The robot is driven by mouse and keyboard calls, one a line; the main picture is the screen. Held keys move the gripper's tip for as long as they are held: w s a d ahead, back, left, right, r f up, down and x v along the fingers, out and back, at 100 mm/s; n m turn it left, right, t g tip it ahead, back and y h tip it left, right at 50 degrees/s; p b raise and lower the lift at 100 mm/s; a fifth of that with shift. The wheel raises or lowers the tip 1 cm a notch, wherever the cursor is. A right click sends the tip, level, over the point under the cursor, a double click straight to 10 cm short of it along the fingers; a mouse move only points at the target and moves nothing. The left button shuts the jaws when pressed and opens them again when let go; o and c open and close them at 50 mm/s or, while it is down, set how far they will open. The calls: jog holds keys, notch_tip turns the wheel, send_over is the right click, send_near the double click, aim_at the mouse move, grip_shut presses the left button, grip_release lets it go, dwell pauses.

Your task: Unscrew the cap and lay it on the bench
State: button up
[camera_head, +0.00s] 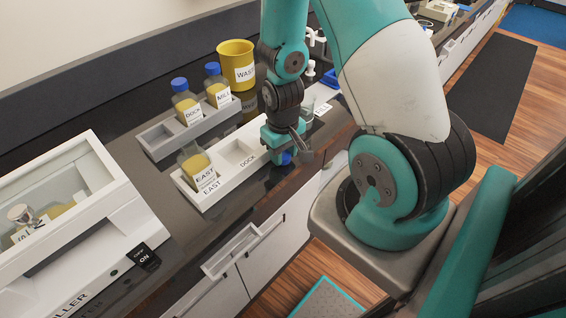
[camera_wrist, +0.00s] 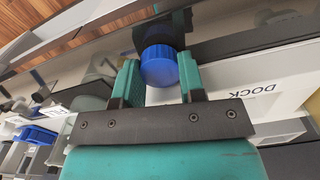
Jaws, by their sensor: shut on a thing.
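My gripper (camera_head: 284,142) is low over the dark bench (camera_head: 262,208), at the right of the white rack marked DOCK (camera_head: 238,172). It is shut on a blue cap (camera_head: 287,157). In the wrist view the blue cap (camera_wrist: 158,66) sits between the fingertips of my gripper (camera_wrist: 160,78), with a dark blue reflection just beyond it. I cannot tell whether the cap touches the bench. The bottle marked EAST (camera_head: 196,164), with yellow oil, stands upright without a cap in the white rack's left slot.
A grey rack (camera_head: 160,146) behind holds two blue-capped bottles, DOCK (camera_head: 186,102) and MILL (camera_head: 217,86). A yellow WASTE cup (camera_head: 237,62) stands behind them. A white machine (camera_head: 100,205) is at the left. The bench front strip is clear.

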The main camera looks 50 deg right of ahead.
jog(key=shift+f, duration=0.45)
dwell(0.3)
jog(key=o, duration=1.2)
jog(key=shift+r, duration=0.1)
notch_tip(320, 180, up, 17)
jog(key=shift+r, duration=0.15)
